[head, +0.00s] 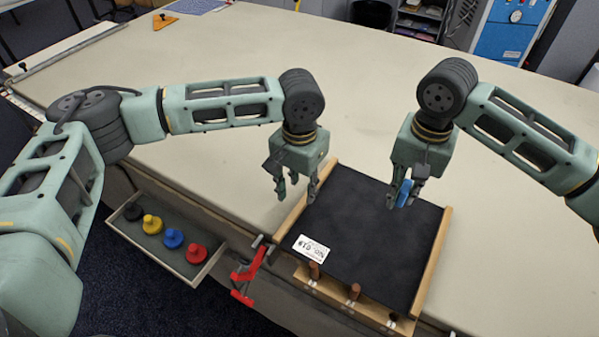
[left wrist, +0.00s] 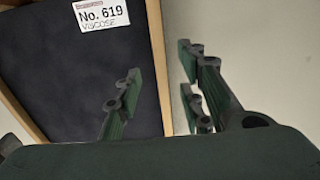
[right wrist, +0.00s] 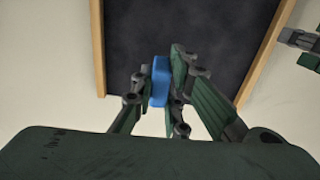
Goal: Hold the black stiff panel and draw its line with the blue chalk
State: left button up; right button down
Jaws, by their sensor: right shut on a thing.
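The black stiff panel (head: 365,235) lies on the table between two wooden side strips, with a white label reading No. 619 (head: 311,249) at its front left corner. No drawn line shows on it. My left gripper (head: 295,192) is open and empty above the panel's left wooden strip; the left wrist view shows its fingers (left wrist: 160,100) spread apart on either side of that strip. My right gripper (head: 404,197) is shut on the blue chalk (head: 404,191), over the right part of the panel. The chalk also shows between its fingers in the right wrist view (right wrist: 160,80). I cannot tell whether the chalk touches the panel.
Wooden pegs (head: 354,291) stand along the front ledge (head: 340,305). A red clamp (head: 247,275) sits at the table's front edge. An open drawer (head: 135,232) holds several coloured knobbed pieces.

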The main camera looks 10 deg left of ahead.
aim_at(300, 206)
pick_arm(q)
notch_tip(300, 206, down, 6)
dwell(0.4)
grip_shut()
dwell(1.4)
